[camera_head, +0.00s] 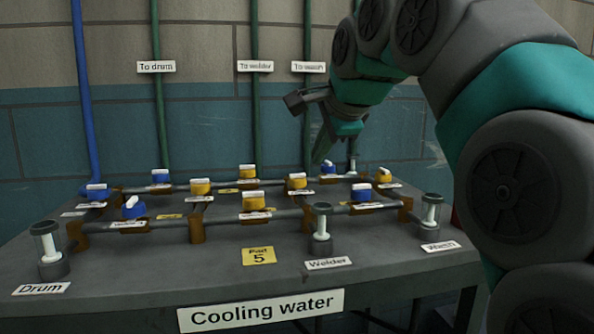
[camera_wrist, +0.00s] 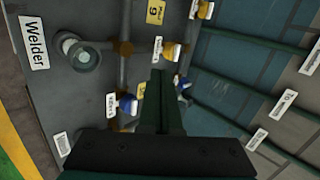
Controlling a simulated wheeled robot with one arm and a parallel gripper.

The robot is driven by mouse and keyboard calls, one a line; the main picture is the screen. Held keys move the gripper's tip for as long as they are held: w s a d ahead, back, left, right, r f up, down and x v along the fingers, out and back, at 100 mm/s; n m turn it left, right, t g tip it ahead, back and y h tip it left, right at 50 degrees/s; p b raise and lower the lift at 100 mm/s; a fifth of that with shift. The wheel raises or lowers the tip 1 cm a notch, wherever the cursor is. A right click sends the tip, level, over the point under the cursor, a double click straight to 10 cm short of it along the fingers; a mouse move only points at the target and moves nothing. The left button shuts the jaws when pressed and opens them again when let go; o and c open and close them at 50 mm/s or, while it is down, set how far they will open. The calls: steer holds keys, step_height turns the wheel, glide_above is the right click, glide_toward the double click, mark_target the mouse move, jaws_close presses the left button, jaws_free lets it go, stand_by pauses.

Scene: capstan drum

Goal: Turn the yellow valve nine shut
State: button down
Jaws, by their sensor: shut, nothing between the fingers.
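Several yellow-handled valves sit on the pipe grid, among them a back one (camera_head: 247,172), a middle one (camera_head: 297,181), a front one (camera_head: 253,201) and a right one (camera_head: 384,176). Their tags are too small to read, so I cannot tell which is valve nine. My gripper (camera_head: 322,158) is shut and empty, pointing down above the back right of the grid. In the wrist view its fingers (camera_wrist: 160,76) end close to a yellow valve (camera_wrist: 172,51) in the picture; contact does not show. Another yellow valve (camera_wrist: 204,9) is at the top edge.
Blue valves stand among them, such as one (camera_head: 361,192) at right and one (camera_wrist: 127,104) in the wrist view. Upright sight glasses (camera_head: 320,229) line the bench front, near a yellow "Pad 5" sign (camera_head: 259,256). Green pipes (camera_head: 257,120) rise along the back wall.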

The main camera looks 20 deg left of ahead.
mark_target(293, 178)
steer(key=x, duration=1)
steer(key=shift+w+a+r+p, duration=0.15)
steer(key=shift+w+a+p, duration=0.15)
steer(key=shift+a+p, duration=0.1)
steer(key=shift+w+a, duration=0.95)
steer(key=shift+w, duration=0.3)
steer(key=shift+a, duration=0.15)
